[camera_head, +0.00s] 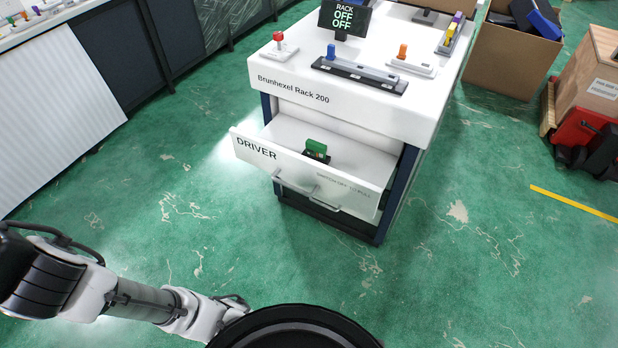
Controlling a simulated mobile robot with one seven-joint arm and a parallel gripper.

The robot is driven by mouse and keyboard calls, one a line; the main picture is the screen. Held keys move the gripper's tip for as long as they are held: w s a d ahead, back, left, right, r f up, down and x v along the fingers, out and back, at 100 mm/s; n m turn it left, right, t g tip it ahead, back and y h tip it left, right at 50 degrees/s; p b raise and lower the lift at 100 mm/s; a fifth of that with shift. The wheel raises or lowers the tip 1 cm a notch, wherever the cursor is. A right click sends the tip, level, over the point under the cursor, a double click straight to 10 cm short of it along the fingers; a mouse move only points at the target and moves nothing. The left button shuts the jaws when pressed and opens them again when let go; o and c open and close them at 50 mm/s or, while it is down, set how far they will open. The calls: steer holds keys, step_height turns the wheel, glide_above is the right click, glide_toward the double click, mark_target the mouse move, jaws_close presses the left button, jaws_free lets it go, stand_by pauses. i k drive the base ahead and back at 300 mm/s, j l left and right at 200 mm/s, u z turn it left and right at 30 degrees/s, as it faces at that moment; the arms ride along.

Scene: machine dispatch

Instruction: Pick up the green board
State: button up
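The green board (316,147) stands upright in a dark holder (315,157) inside the open drawer (357,168) labelled DRIVER. The drawer belongs to a white rack (300,102) marked Brunhexel Rack 200. The lower part of the board is hidden by the holder and the drawer front. My arm reaches in from the lower left, well short of the drawer. My gripper is not visible; the arm's far end runs behind a round black part at the bottom edge.
On the rack top are a red-knobbed switch (279,45), a blue-handled bar (360,74), an orange-handled switch (405,57) and a display (344,17) reading RACK OFF OFF. A cardboard box (508,58) stands right. The green floor before the drawer is clear.

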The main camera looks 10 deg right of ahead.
mark_target(315, 148)
steer(key=i+l, duration=0.25)
steer(key=i, duration=0.15)
steer(key=i+l, duration=0.3)
steer(key=i, duration=0.15)
